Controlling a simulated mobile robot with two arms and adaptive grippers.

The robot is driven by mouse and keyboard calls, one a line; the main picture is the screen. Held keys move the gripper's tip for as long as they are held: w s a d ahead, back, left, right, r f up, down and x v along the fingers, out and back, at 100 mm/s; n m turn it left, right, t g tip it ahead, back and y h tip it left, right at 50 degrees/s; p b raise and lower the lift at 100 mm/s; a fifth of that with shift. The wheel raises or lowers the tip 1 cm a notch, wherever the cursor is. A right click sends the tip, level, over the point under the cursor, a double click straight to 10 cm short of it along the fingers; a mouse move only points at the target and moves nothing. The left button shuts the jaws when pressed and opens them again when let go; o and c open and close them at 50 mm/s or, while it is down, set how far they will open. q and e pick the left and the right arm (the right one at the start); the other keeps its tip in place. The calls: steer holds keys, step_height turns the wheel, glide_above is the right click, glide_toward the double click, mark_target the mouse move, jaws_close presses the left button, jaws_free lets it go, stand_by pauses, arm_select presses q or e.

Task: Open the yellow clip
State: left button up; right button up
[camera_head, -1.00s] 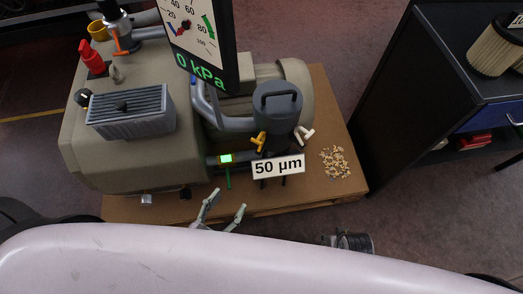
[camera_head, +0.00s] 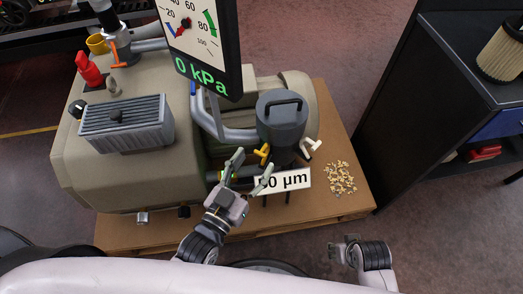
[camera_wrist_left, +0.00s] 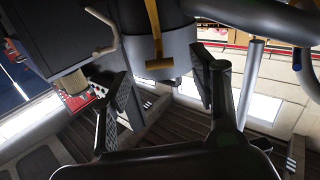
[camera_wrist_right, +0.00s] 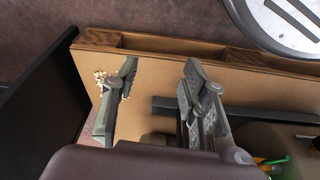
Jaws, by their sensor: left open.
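The yellow clip (camera_head: 263,153) sits at the lower left side of the dark grey filter canister (camera_head: 282,120). In the left wrist view, the yellow clip (camera_wrist_left: 159,64) lies against the grey housing, ahead of the gap between my fingers. My left gripper (camera_head: 252,167) is open and empty just below the clip, apparently apart from it; it also shows in the left wrist view (camera_wrist_left: 163,90). My right gripper (camera_head: 344,250) hangs low, away from the clip. In the right wrist view its fingers (camera_wrist_right: 156,85) are apart with nothing between them.
A white clip (camera_head: 311,146) is on the canister's right side. The "50 µm" sign (camera_head: 290,181) is partly hidden by my left gripper. The beige pump (camera_head: 125,165) stands at left on the pallet (camera_head: 335,130), beside scattered chips (camera_head: 341,178). A dark cabinet (camera_head: 405,110) is at right.

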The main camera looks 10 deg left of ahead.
mark_target(261, 151)
arm_select(q)
steer(key=shift+x, duration=2.4)
arm_select(e)
steer(key=shift+v, duration=0.8)
steer(key=shift+w+r, duration=0.1)
steer(key=shift+w, duration=0.15)
arm_select(q)
jaws_close()
